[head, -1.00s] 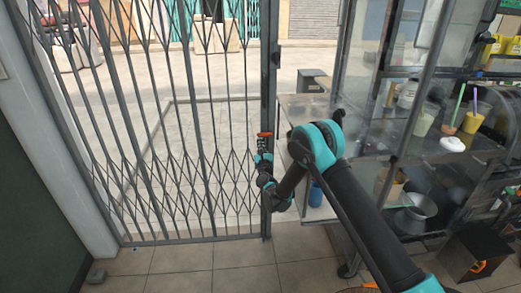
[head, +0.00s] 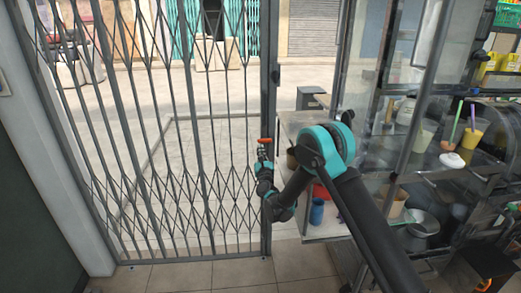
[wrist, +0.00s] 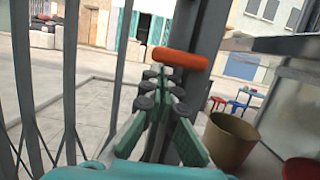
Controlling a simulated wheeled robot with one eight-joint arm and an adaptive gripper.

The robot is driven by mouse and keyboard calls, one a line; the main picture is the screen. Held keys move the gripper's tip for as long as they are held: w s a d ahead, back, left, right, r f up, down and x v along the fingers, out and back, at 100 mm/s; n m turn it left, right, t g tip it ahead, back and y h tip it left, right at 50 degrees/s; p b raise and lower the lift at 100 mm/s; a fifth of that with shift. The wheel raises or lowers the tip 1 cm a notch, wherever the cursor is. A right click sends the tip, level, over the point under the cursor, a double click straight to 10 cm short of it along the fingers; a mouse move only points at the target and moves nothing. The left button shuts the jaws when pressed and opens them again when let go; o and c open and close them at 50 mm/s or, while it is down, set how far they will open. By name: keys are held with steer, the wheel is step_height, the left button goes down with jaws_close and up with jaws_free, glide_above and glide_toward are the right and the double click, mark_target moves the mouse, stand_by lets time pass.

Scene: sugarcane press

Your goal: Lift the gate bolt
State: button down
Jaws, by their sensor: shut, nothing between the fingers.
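The gate bolt shows as an orange handle (head: 265,140) at the right edge of the folding metal gate (head: 262,215). In the wrist view the orange handle (wrist: 181,58) lies crosswise just beyond the fingertips, in front of a grey gate post (wrist: 205,45). My gripper (head: 263,157) is just below the handle. In the wrist view my gripper (wrist: 160,76) has its fingers drawn together at the tips, with nothing seen between them. Whether the tips touch the handle I cannot tell. The rest of the bolt is hidden behind the fingers.
A counter with glass panels (head: 355,110) stands close right of the gate post. A blue bottle (head: 317,212) is under my arm. A brown bucket (wrist: 231,140) sits right of my gripper. Tiled floor (head: 180,275) is clear before the gate; pavement lies beyond.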

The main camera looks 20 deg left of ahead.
steer(key=v, duration=1)
steer(key=shift+s+f, duration=0.15)
steer(key=shift+f, duration=0.05)
steer(key=shift+d, duration=0.15)
